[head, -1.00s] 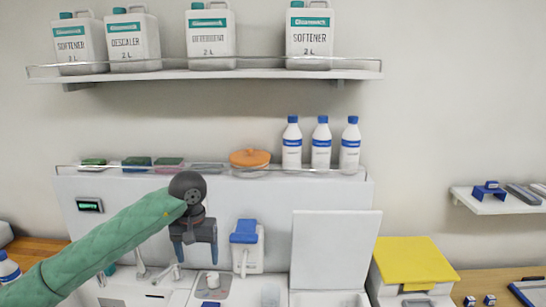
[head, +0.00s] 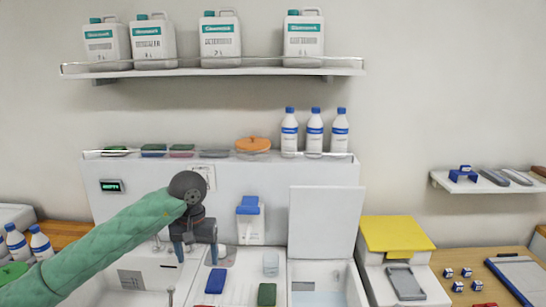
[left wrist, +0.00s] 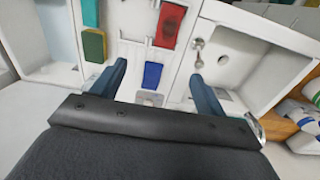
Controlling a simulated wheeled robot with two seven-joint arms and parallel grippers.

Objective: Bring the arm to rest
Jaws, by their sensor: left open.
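My left gripper (head: 194,243) hangs pointing down in front of the white washing unit (head: 140,210), at the end of my green-sleeved left arm. Its two blue fingers are apart with nothing between them. In the left wrist view the open fingers (left wrist: 155,88) show above the white worktop, with a blue pad (left wrist: 152,76) lying beyond them. My right gripper is not in the head view.
A red pad (head: 204,305) and a green pad (head: 267,294) lie on the worktop. A raised white lid (head: 325,222) stands right of the blue-topped dispenser (head: 249,222). A yellow-lidded bin (head: 397,234) is further right. Jugs (head: 220,42) and bottles (head: 315,132) stand on shelves above.

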